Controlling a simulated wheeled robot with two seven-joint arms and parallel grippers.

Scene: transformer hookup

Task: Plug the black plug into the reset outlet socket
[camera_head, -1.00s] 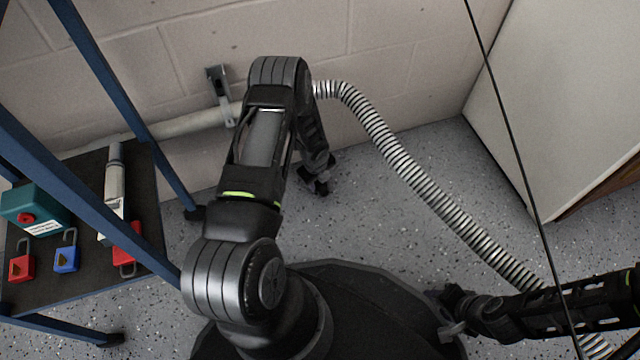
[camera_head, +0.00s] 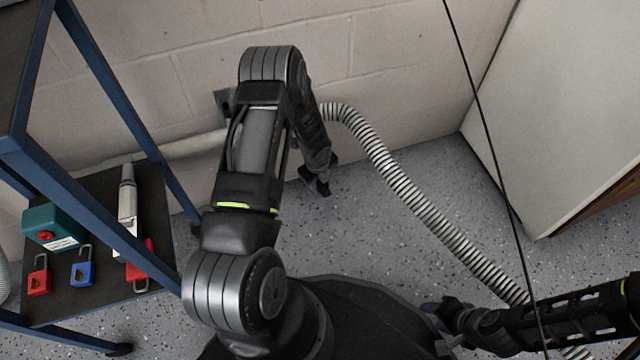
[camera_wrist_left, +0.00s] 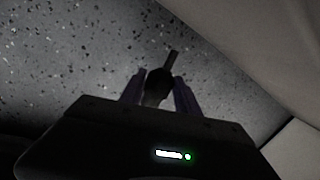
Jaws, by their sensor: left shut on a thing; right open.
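My left gripper (camera_head: 318,186) hangs above the speckled floor near the block wall, partly hidden behind its own arm in the head view. In the left wrist view its two fingers (camera_wrist_left: 159,98) are shut on a dark object that looks like the black plug (camera_wrist_left: 158,84), with a thin stub pointing away from the gripper. The plug cannot be made out in the head view. My right gripper (camera_head: 440,318) is low at the lower right and open, with nothing seen in it.
A blue-framed shelf (camera_head: 118,240) at left holds red padlocks (camera_head: 39,282), a blue padlock (camera_head: 82,273), a teal box (camera_head: 50,228) and a white cylindrical tool (camera_head: 128,205). A ribbed hose (camera_head: 400,185) crosses the floor. A thin black cable (camera_head: 490,135) hangs before a pale cabinet (camera_head: 565,110).

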